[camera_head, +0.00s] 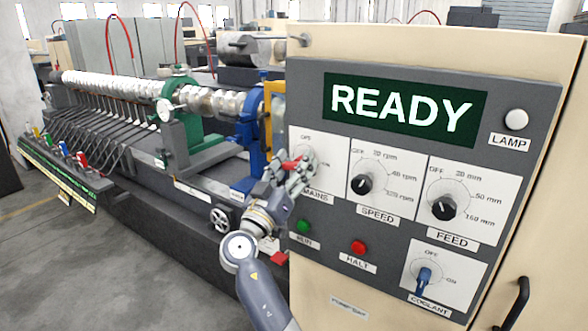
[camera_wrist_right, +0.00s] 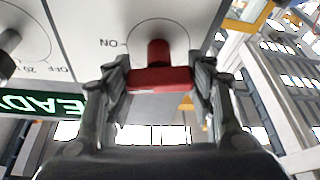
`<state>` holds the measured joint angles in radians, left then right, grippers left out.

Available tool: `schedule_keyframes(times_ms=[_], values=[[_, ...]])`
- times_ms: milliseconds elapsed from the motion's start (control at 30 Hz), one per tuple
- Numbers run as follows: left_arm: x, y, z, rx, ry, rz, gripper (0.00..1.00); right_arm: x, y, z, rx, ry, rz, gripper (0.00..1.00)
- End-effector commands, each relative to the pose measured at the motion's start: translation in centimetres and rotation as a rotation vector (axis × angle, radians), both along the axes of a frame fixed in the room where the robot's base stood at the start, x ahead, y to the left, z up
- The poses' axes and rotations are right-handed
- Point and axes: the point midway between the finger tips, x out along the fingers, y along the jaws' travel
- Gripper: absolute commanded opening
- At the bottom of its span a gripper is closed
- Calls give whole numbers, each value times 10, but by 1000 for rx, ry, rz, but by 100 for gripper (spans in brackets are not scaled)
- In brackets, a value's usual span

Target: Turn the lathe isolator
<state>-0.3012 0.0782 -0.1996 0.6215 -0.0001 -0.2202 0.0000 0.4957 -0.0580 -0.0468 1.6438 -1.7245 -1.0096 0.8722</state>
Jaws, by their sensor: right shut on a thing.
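The lathe isolator is a red handle (camera_head: 291,164) on the white plate labelled MAINS (camera_head: 321,182), at the left of the control panel. My right gripper (camera_head: 298,172) is at the handle and covers much of it and its dial. In the right wrist view the red handle (camera_wrist_right: 160,80) sits between the two fingers of my right gripper (camera_wrist_right: 160,84), which are shut on it. The ON mark shows upside down at its left there; the OFF mark is above the dial in the head view. My left gripper is not in view.
The READY display (camera_head: 404,104), speed knob (camera_head: 362,184), feed knob (camera_head: 443,208), blue coolant switch (camera_head: 424,280), green run button (camera_head: 303,226) and red halt button (camera_head: 358,247) share the panel. The lathe (camera_head: 190,150) stands left. Open floor (camera_head: 90,265) lies front left.

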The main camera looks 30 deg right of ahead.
Motion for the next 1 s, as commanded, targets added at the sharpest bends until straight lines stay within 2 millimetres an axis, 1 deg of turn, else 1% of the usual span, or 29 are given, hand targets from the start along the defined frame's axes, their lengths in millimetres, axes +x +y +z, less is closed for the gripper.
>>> schedule_keyframes(times_ms=[33,167,333,467,667,1000], values=[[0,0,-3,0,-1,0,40,-1,-1,1,-18,33,0,27],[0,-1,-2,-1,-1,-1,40,0,-1,2,-64,145,1,27],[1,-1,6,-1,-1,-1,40,0,0,5,-126,294,0,27],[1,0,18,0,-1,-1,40,1,0,7,-174,410,-1,27],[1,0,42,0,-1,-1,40,1,-1,9,-246,586,-2,27],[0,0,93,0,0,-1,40,2,0,9,-370,882,-4,27]])
